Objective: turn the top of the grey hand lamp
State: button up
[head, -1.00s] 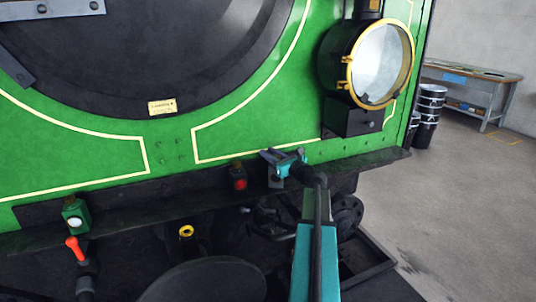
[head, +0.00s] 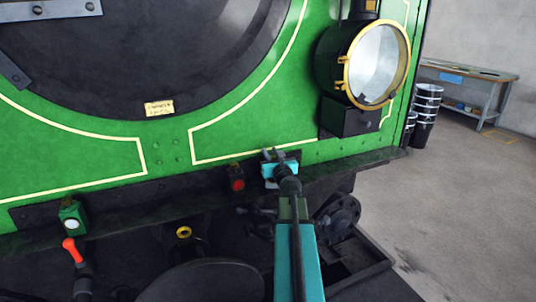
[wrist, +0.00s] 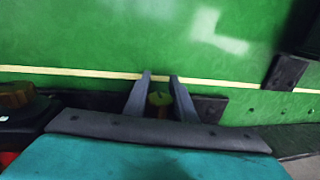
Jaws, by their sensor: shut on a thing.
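The grey hand lamp stands on the dark ledge under the green front, mostly hidden by my gripper in the head view; a bit of its grey body (head: 271,184) shows below the jaws. My gripper (head: 270,153) is over it, with its teal body just in front. In the wrist view my gripper's two grey fingers (wrist: 160,77) stand on either side of the lamp's small brass-coloured top (wrist: 160,99) and are shut on it. The lamp's body is hidden there behind my gripper.
A dark lamp with a red lens (head: 237,184) stands close left of my gripper; its brass top (wrist: 15,96) shows in the wrist view. A green lamp (head: 72,218) and a red-handled lever (head: 72,249) are farther left. A large headlamp (head: 375,65) is up right.

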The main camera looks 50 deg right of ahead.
dwell(0.4)
jog(key=o, duration=1.1)
jog(key=shift+s+a, duration=0.1)
jog(key=shift+s, duration=0.05)
